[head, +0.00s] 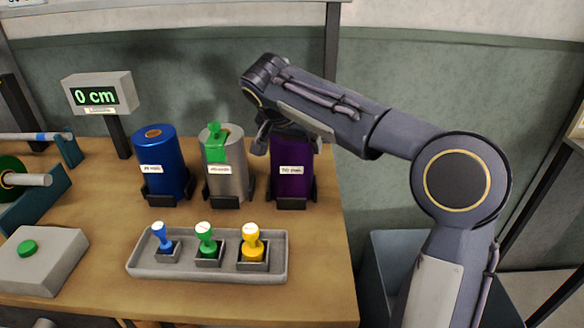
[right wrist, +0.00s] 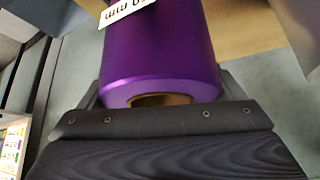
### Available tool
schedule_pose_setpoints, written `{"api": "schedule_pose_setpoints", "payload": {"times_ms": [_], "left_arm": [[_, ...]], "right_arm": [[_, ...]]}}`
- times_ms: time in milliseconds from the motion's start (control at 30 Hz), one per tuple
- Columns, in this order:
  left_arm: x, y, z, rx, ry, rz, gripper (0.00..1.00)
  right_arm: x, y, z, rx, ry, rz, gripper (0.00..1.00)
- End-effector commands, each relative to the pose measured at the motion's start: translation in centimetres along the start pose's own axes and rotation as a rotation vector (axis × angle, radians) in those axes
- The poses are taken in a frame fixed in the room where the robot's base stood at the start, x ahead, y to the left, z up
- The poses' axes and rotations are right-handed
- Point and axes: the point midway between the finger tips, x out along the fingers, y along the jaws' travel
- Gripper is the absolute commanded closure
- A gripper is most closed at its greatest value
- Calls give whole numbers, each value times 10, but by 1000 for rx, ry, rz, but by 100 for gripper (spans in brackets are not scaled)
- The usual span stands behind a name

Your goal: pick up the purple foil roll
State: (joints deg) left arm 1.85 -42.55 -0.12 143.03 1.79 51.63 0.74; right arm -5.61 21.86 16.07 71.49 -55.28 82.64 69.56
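The purple foil roll (head: 292,184) stands upright in a dark holder at the right end of the row, a white label on its front. My right gripper (head: 288,142) is at its top, with a finger visible on the left of the roll; the arm and gripper hide the roll's top. In the right wrist view the purple roll (right wrist: 160,55) fills the middle, its cardboard core end close to the dark gripper body. I cannot tell whether the fingers press on it. My left gripper is not in view.
A blue roll (head: 161,167) and a silver roll (head: 228,180) with a green piece on top stand to the left. A grey tray (head: 140,266) with three coloured stamps lies in front. A display (head: 97,94) reads 0 cm. The table ends just right of the purple roll.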

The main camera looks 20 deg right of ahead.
Motion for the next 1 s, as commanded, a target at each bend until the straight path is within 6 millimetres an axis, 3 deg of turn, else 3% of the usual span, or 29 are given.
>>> {"api": "schedule_pose_setpoints", "payload": {"times_ms": [67, 400, 767, 1000], "left_arm": [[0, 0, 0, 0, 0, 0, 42], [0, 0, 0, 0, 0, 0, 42], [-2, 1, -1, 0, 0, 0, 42], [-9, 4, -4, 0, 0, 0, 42]], "right_arm": [[0, 0, 0, 0, 0, -1, 39], [0, 0, 0, 0, 0, -1, 83], [-6, 0, -4, 3, 3, -4, 83], [-28, 0, -18, 4, 2, -4, 83]]}}
